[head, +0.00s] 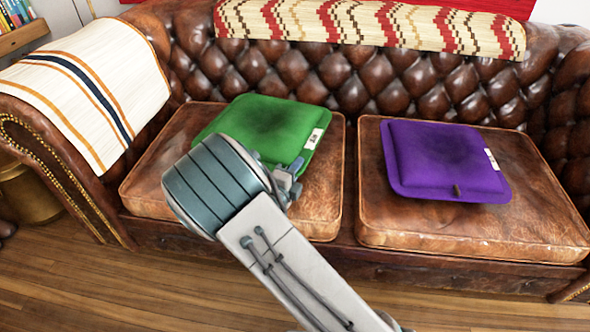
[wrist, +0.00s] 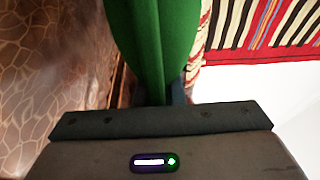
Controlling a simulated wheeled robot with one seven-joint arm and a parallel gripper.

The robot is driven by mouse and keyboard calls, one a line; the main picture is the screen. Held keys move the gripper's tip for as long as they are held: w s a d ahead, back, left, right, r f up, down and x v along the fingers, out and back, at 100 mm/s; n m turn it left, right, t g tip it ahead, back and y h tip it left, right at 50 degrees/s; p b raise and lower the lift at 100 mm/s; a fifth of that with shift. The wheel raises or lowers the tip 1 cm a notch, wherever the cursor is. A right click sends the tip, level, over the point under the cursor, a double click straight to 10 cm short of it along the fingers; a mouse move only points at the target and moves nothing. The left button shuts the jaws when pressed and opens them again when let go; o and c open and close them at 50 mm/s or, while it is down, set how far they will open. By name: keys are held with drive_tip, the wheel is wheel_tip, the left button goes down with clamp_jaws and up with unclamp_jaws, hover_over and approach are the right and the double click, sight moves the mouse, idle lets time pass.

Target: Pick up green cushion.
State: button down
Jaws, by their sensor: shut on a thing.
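The green cushion (head: 265,128) is on or just above the left seat of a brown leather sofa, with a white tag on its right edge. My gripper (head: 292,172) is at the cushion's front right edge in the head view, partly hidden by my arm. In the wrist view the green cushion (wrist: 152,45) runs between the two dark fingers of my gripper (wrist: 155,95), which are shut on its edge. Whether the cushion still touches the seat I cannot tell.
A purple cushion (head: 445,160) lies on the right seat (head: 400,225). A striped white throw (head: 95,85) covers the left armrest. A patterned red and cream blanket (head: 370,25) hangs over the backrest. Wooden floor (head: 120,290) is clear in front.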

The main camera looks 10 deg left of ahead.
drive_tip(key=s+d+r+p, duration=0.2)
drive_tip(key=s+r+p, duration=0.3)
drive_tip(key=r+p, duration=0.1)
drive_tip(key=s+d+r+p, duration=0.2)
drive_tip(key=s+r+p, duration=0.3)
drive_tip(key=r+p, duration=0.1)
drive_tip(key=shift+s+d+r, duration=0.3)
drive_tip(key=shift+d+r, duration=0.05)
drive_tip(key=shift+r, duration=0.15)
